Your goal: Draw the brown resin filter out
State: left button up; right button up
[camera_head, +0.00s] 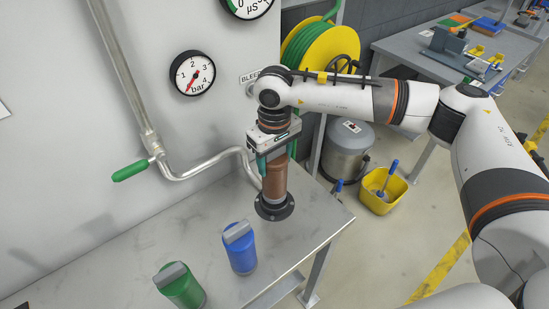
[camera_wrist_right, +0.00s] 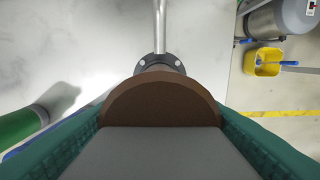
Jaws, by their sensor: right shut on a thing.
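The brown resin filter (camera_head: 274,180) stands upright above a round black flanged socket (camera_head: 274,207) near the right end of the grey bench. My right gripper (camera_head: 273,150) is shut on its top from above. In the right wrist view the brown top (camera_wrist_right: 160,102) and its grey grip lie between the two teal fingers. The black flange (camera_wrist_right: 160,63) shows behind it there. Whether the filter's lower end is inside the socket or clear of it, I cannot tell. My left gripper is not in view.
A blue canister (camera_head: 240,250) and a green canister (camera_head: 182,287) stand on the bench (camera_head: 130,262) in front. A pipe with a green-handled valve (camera_head: 131,170) runs along the wall to the left. A yellow bucket (camera_head: 381,192) is on the floor beyond the bench's right edge.

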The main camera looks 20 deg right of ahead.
jog(key=shift+r+p, duration=0.55)
jog(key=shift+r, duration=1.55)
